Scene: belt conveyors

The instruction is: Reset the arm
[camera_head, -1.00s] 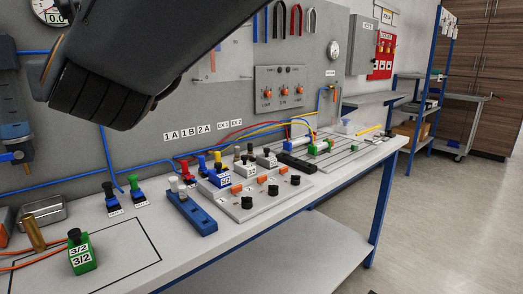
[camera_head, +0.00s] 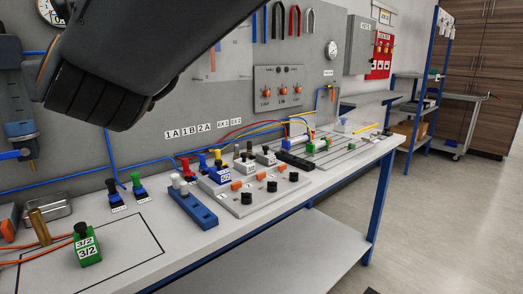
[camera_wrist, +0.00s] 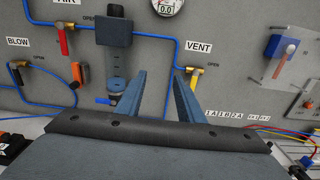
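My arm (camera_head: 130,50) crosses the upper left of the head view as a large dark link. My gripper (camera_wrist: 158,82) shows in the wrist view. Its two blue-grey fingers are apart with nothing between them, and the grey wall panel shows behind the gap. The fingers point toward this panel, with the VENT valve (camera_wrist: 190,72) to the right of them and a dark filter unit (camera_wrist: 114,45) to the left. The gripper's fingers do not show in the head view.
A white bench (camera_head: 240,235) holds a green 3/2 block (camera_head: 88,248), a blue manifold (camera_head: 192,205) and a grey plate of valves and buttons (camera_head: 245,198). A panel of orange knobs (camera_head: 281,90) hangs on the wall. Open floor (camera_head: 440,220) lies to the right.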

